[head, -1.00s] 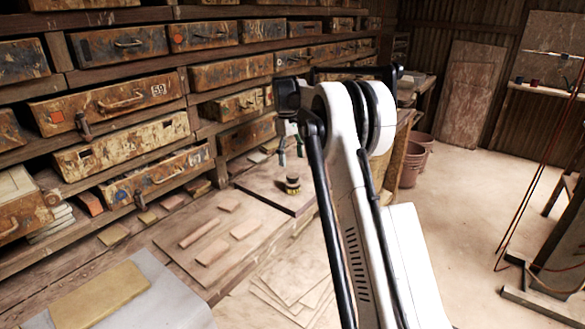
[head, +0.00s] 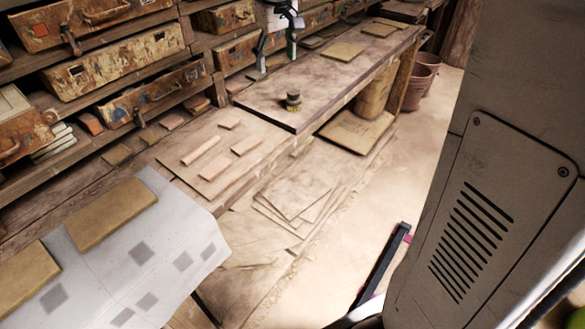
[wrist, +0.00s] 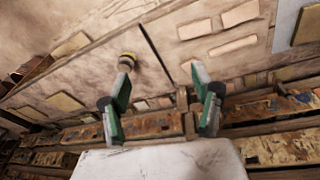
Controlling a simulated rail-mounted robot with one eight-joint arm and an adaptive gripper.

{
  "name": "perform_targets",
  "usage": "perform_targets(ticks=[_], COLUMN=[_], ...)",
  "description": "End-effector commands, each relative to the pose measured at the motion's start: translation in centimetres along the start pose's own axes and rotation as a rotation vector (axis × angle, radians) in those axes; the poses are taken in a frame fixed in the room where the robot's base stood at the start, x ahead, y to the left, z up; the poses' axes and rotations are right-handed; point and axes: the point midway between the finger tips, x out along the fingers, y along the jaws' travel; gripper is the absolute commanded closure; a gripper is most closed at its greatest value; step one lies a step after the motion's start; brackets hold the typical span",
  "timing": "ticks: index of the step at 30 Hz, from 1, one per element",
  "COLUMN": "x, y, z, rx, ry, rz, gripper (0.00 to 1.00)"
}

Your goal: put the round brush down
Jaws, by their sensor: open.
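The round brush (head: 293,100) is a small, short cylinder with a dark body and a yellowish band. It stands on the wooden bench (head: 270,111), near its front corner. My gripper (head: 277,64) is open and empty, above and behind the brush, apart from it. In the wrist view the two green-padded fingers of my gripper (wrist: 161,75) are spread wide.
Thin tile strips (head: 201,151) lie on a board left of the brush. A pale patterned sheet (head: 160,236) with yellowish slabs lies at lower left. Rusty drawers (head: 150,92) line the back. The bench right of the brush has free room.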

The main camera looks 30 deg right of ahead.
Motion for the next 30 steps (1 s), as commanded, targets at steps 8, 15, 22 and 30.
perform_targets(ticks=[8, 15, 22, 30], x=[-2.4, -2.6, -1.1, 1.4], y=[-5.0, -8.8, -12.1, -14.7], z=[7.3, 13.9, 20.2, 25.6], rx=[0.05, 0.096, 0.142, 0.184], ry=[0.112, 0.209, 0.303, 0.387], rz=[0.01, 0.007, -0.004, -0.023], gripper=[0.39, 0.39, 0.39, 0.39])
